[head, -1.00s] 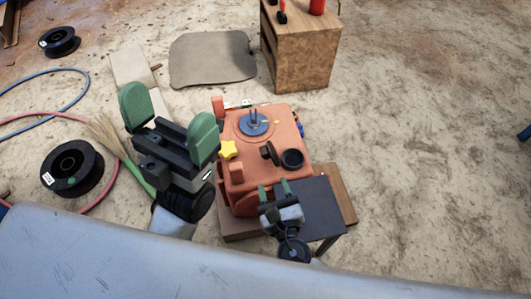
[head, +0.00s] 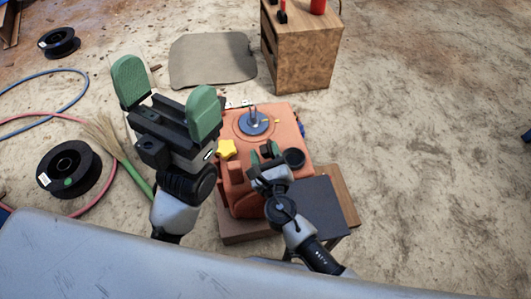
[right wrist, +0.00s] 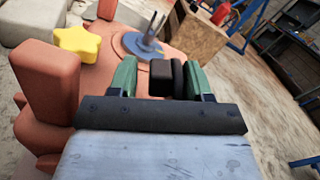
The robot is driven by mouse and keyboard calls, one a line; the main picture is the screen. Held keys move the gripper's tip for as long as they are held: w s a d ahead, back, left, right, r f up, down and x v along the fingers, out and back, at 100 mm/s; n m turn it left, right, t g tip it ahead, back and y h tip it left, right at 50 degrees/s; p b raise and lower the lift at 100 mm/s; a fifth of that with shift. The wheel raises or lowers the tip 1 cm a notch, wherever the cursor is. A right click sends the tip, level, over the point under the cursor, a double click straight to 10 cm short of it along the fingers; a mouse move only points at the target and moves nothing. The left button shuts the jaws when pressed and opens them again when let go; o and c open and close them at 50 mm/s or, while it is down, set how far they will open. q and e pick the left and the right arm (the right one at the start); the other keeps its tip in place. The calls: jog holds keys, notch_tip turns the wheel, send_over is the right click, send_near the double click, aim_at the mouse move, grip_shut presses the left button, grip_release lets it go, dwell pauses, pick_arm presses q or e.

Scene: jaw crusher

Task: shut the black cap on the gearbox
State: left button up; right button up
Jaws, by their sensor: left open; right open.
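The black cap (right wrist: 164,78) stands raised beside the opening, seen between my right gripper's fingers in the right wrist view. My right gripper (head: 265,152) is open, low over the gearbox top, its fingers on either side of the cap. The cap is nearer the right-hand finger; I cannot tell whether they touch. My left gripper (head: 167,97) is open and empty, raised left of the gearbox.
A yellow star knob (head: 226,149) and an orange block (head: 236,171) stand on the gearbox's left side. A blue disc with upright prongs (head: 254,123) is at its back. A dark table (head: 322,205) is at the front right. A wooden cabinet (head: 302,60) stands behind.

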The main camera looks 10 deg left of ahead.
grip_shut()
dwell(0.4)
jog(key=shift+w+d+r+m, duration=0.15)
jog(key=shift+d+m, duration=0.1)
jog(key=shift+m, duration=0.35)
jog(key=shift+s+d+r+m, duration=0.1)
jog(key=shift+d+r+m, duration=0.1)
jog(key=shift+m, duration=0.4)
jog(key=shift+w+d+r+m, duration=0.1)
jog(key=shift+w+d+m, duration=0.2)
jog(key=shift+m, duration=0.45)
jog(key=shift+w+d+r+m, duration=0.1)
jog(key=shift+d+m, duration=0.35)
jog(key=shift+m, duration=0.35)
jog(key=shift+w+d+r+m, duration=0.15)
jog(key=shift+d+m, duration=0.2)
jog(key=shift+m, duration=0.4)
grip_release()
jog(key=shift+w, duration=0.1)
jog(key=p+v, duration=0.1)
jog(key=v, duration=1)
